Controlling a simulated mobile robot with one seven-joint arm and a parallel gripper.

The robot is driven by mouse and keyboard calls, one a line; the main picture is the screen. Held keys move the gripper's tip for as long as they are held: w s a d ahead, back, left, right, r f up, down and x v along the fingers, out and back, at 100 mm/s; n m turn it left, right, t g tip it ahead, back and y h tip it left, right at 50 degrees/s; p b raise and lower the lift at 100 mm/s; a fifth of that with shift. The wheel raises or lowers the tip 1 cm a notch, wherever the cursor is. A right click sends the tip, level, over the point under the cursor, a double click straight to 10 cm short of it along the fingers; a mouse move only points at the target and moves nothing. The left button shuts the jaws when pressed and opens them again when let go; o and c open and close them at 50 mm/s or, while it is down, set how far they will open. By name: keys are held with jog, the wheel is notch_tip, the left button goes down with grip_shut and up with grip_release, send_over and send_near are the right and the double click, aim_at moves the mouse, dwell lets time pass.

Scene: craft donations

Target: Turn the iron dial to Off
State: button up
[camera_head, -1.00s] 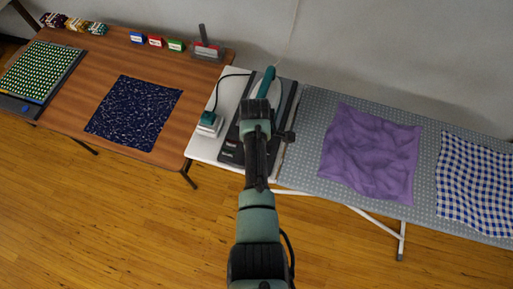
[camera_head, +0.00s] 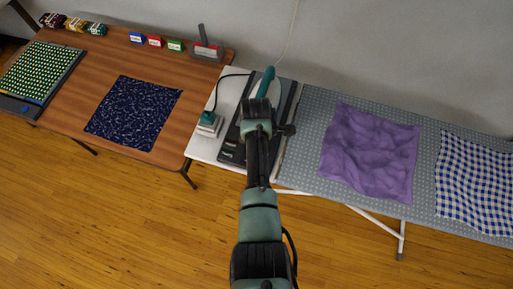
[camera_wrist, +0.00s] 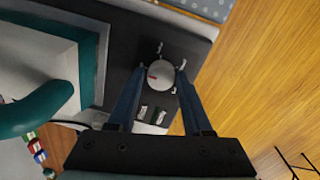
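The dial (camera_wrist: 160,75) is a round pale grey knob on a dark panel (camera_wrist: 125,60) in the wrist view. A red mark on it points to the left of the picture. Small white markings sit around it, too small to read. My gripper (camera_wrist: 160,70) is open, with one finger on each side of the dial; a narrow gap seems to show at each side. I cannot tell whether the fingertips touch the knob. A teal handle (camera_wrist: 38,108) lies left in the wrist view.
A teal and white corded object (camera_head: 208,124) stands left of the panel on the white surface (camera_head: 200,148). A purple cloth (camera_head: 370,152) and a checked cloth (camera_head: 474,180) lie on the ironing board (camera_head: 300,165). A wooden table (camera_head: 95,75) stands left.

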jog(key=shift+o, duration=1.3)
notch_tip(320, 180, up, 13)
jog(key=b, duration=0.1)
jog(key=shift+s, duration=0.4)
